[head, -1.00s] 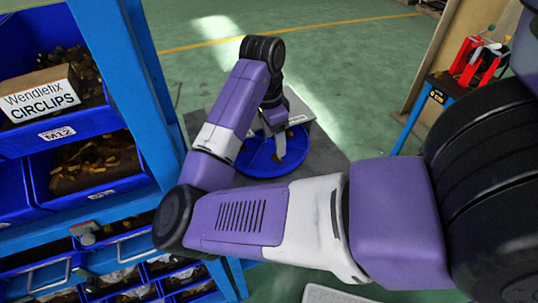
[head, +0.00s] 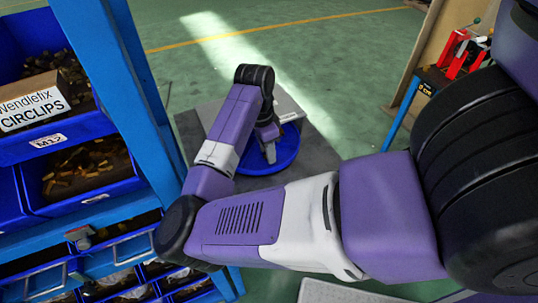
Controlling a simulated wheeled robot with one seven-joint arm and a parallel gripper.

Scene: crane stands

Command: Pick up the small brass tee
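My gripper (head: 270,153) points down into a round blue tray (head: 289,158) on a grey table. Its grey fingers are small in the view and partly covered by my wrist, so I cannot tell whether they are open or shut, or whether they touch anything. I cannot make out the small brass tee; my arm and gripper cover part of the tray.
A blue rack at the left holds bins of brass parts (head: 88,168) and a box labelled circlips (head: 34,101). Its blue post (head: 128,95) stands close to my arm. A flat grey thing (head: 288,106) lies behind the tray. A red tool (head: 463,52) stands at the right.

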